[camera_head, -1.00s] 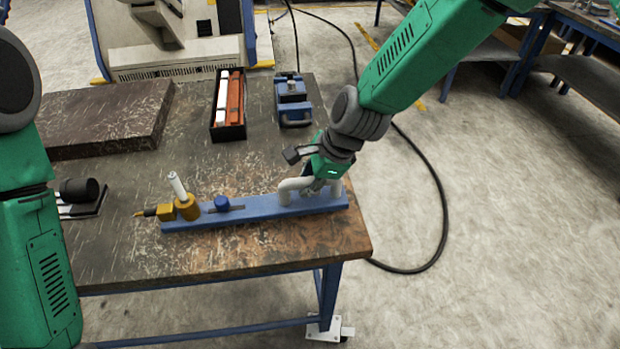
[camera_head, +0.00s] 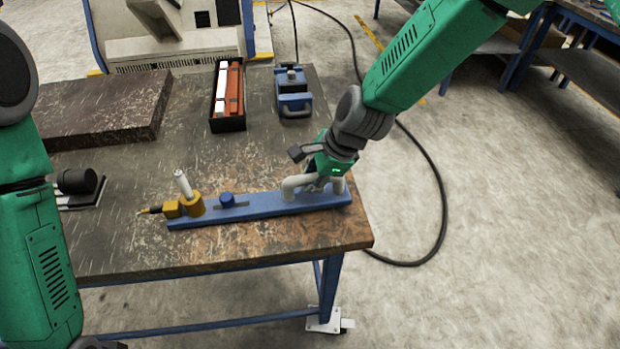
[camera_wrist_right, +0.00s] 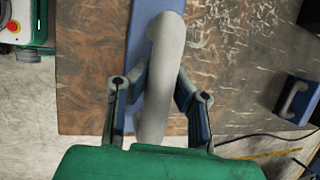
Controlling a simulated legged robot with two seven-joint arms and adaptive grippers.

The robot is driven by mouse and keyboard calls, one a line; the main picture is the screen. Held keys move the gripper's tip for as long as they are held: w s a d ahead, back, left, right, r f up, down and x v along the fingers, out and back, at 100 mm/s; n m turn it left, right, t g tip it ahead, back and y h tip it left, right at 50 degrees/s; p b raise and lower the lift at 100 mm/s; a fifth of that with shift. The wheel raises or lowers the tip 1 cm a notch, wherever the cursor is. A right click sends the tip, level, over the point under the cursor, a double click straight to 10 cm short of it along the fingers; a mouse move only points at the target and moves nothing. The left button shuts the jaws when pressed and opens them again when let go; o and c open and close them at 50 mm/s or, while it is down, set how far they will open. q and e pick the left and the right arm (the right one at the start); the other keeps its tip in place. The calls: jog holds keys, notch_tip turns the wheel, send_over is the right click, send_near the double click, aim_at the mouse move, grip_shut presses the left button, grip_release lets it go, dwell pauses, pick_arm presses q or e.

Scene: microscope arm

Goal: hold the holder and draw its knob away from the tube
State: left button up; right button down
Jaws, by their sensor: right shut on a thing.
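The holder is a long blue bar (camera_head: 270,204) lying on the table near its front right. A white tube (camera_head: 182,184) stands tilted in a yellow ring at the bar's left part. A yellow block with a dark, brass-tipped pin (camera_head: 155,210) is left of the ring. A round blue knob (camera_head: 227,199) sits on a slot right of the ring, apart from the tube. My right gripper (camera_head: 319,184) is shut on the white handle at the bar's right end; in the right wrist view its fingers flank the handle (camera_wrist_right: 165,45). My left gripper is out of view; only its arm shows.
A black tray (camera_head: 228,124) with red and white items and a blue case (camera_head: 293,93) stand at the back. A dark slab (camera_head: 90,108) and a black cylinder (camera_head: 76,181) are at the left. Bare table (camera_head: 215,255) lies in front of the bar.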

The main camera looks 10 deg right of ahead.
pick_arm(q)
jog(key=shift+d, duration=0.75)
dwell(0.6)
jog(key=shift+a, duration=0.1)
